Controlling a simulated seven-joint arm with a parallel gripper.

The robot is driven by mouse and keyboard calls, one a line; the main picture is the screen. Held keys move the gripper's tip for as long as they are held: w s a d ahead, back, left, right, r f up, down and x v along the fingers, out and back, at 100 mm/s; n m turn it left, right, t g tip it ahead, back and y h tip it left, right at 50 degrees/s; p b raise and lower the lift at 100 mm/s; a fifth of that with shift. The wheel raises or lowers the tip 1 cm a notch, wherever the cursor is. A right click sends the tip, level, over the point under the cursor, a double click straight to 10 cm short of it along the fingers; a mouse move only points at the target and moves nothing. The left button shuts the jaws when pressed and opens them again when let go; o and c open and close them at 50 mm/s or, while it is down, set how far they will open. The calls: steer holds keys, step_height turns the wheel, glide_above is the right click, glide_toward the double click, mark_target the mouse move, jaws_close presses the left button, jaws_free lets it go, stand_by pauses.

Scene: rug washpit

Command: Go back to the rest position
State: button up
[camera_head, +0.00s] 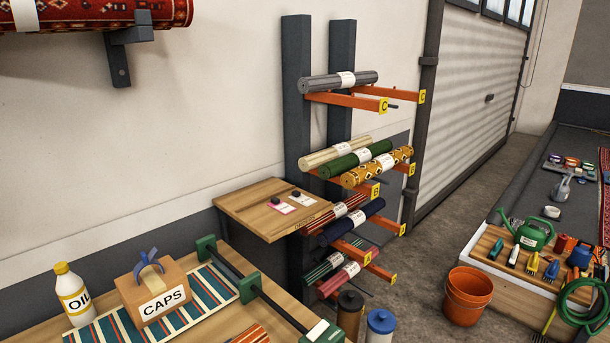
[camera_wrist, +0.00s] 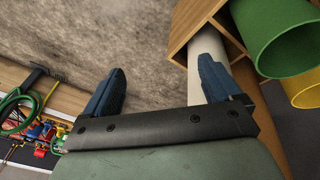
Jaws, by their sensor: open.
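My gripper (camera_wrist: 160,88) shows in the wrist view, with its two blue fingers wide apart and nothing between them. Behind the fingers lies a grey-brown, rough floor-like surface. The right finger overlaps a pale cylinder in a wooden holder (camera_wrist: 184,32). I cannot tell whether it touches them.
A rack (camera_head: 297,120) holds rolled rugs on orange arms. A wooden bench with a CAPS box (camera_head: 158,290) and an OIL bottle (camera_head: 73,293) is at lower left. An orange bucket (camera_head: 467,296) stands on the floor. A green tube (camera_wrist: 275,30) is near my right finger.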

steer(key=s+a+f+g, duration=0.2)
steer(key=s+a, duration=0.3)
steer(key=s, duration=0.7)
steer(key=s+a+f+g+y, duration=0.1)
steer(key=s+a+f+g, duration=0.2)
steer(key=s, duration=0.9)
steer(key=s+a+f+g+y, duration=0.1)
steer(key=s+a+g, duration=0.3)
steer(key=s, duration=0.8)
steer(key=a+f, duration=0.1)
steer(key=a, duration=0.1)
steer(key=shift+a+f, duration=0.3)
steer(key=shift+a, duration=0.05)
